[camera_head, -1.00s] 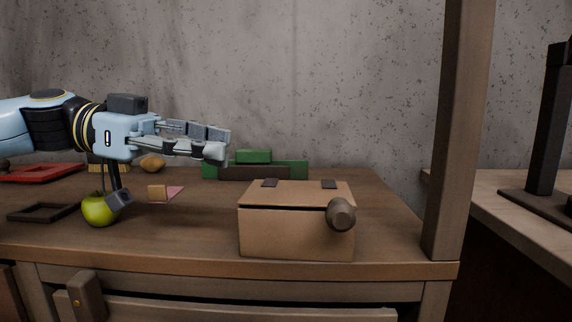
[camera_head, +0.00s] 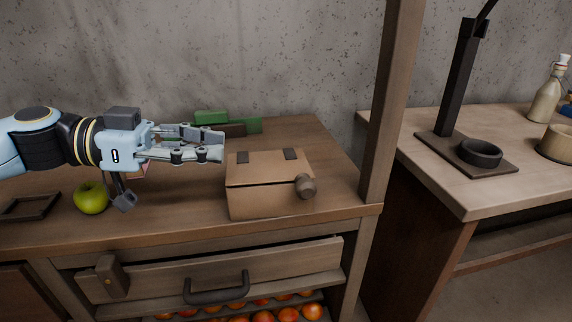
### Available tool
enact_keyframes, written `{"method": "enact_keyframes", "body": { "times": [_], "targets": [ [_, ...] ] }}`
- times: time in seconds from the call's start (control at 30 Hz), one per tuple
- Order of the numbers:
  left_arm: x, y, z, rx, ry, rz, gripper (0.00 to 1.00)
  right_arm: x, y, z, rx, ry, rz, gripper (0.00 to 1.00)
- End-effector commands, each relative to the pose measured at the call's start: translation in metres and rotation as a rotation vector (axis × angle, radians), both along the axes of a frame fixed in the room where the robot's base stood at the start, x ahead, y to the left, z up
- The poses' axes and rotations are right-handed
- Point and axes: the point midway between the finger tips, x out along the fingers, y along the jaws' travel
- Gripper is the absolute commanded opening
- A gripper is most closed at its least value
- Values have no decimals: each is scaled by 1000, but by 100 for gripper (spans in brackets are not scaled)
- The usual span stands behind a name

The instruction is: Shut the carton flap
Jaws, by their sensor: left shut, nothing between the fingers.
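The brown carton (camera_head: 262,198) stands on the wooden table. Its flap (camera_head: 265,167) lies down over the top, with two dark tabs at its back edge and a thin dark line along its front edge. I cannot tell whether it is fully flat. A round brown knob (camera_head: 305,186) shows at the front right corner. My left gripper (camera_head: 217,145) is shut and empty, its fingertips just left of the carton's back left corner, at about flap height or a little above. I cannot tell if they touch. My right gripper is out of view.
A green apple (camera_head: 91,198) and a dark square frame (camera_head: 30,207) are left on the table. Green blocks (camera_head: 212,118) lie behind the carton. A wooden post (camera_head: 388,110) rises to its right. A second table (camera_head: 440,170) bears a dark stand. A drawer with a handle (camera_head: 216,288) is below.

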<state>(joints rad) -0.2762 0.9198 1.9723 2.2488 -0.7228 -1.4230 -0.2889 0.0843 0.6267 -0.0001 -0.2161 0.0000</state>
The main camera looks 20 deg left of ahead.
Motion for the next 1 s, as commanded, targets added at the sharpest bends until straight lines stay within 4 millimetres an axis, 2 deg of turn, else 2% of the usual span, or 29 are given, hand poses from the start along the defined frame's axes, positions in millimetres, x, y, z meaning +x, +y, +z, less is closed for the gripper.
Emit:
{"method": "enact_keyframes", "body": {
  "times": [0.07,0.37,0.53,0.73,1.0],
  "targets": [
    [7,-10,-4,-6,-6,3,0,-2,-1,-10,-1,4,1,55],
    [33,-53,-6,-9,-4,5,0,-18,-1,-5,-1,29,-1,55],
    [47,-76,-13,-6,-1,4,0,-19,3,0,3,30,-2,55],
    [53,-89,-38,-3,1,4,0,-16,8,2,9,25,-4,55],
    [55,-93,-45,0,0,2,0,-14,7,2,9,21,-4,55]
  ]
}}
